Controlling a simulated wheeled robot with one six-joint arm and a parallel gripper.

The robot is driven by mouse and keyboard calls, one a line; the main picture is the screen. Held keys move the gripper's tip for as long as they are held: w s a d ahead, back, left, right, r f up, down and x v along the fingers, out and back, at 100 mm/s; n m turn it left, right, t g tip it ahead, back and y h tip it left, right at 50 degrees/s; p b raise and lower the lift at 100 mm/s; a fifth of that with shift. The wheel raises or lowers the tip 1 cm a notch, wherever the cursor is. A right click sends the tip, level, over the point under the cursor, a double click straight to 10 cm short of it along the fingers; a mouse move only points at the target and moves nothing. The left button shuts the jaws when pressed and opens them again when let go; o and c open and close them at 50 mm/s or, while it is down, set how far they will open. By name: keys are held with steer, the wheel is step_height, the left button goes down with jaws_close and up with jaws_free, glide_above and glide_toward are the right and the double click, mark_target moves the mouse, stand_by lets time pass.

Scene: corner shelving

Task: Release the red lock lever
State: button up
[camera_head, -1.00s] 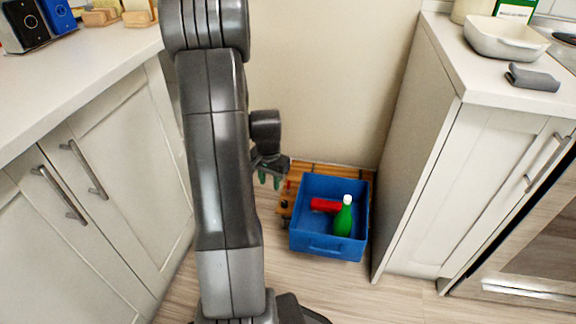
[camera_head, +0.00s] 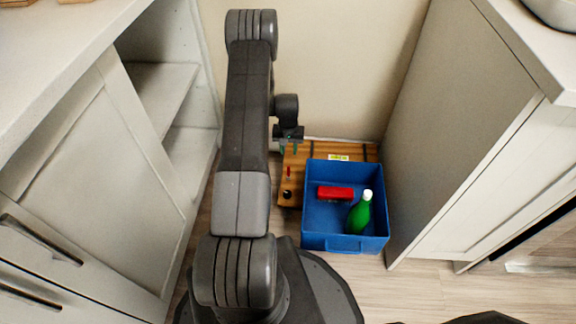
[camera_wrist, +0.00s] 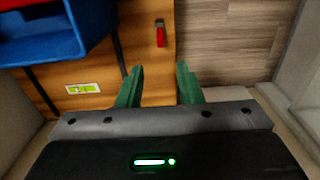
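The small red lock lever (camera_head: 289,172) is on the left edge of the wooden platform (camera_head: 296,184) on the floor. My gripper (camera_head: 289,147) is beyond the lever in the head view, toward the back wall. In the wrist view my gripper (camera_wrist: 159,78) has its two green fingers apart with nothing between them. The lever is apart from the fingers. The height between them is hard to tell.
A blue crate (camera_head: 345,243) stands on the platform, holding a red object (camera_head: 336,194) and a green bottle (camera_head: 360,215). A left cabinet with open shelves (camera_head: 158,85) and a right cabinet (camera_head: 425,135) flank the platform. Bare floor (camera_wrist: 228,40) lies beside the lever.

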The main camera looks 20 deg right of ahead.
mark_target(289, 167)
step_height(289, 167, down, 12)
steer(key=b, duration=0.3)
steer(key=shift+f+b, duration=0.1)
steer(key=shift+b, duration=0.2)
jaws_close()
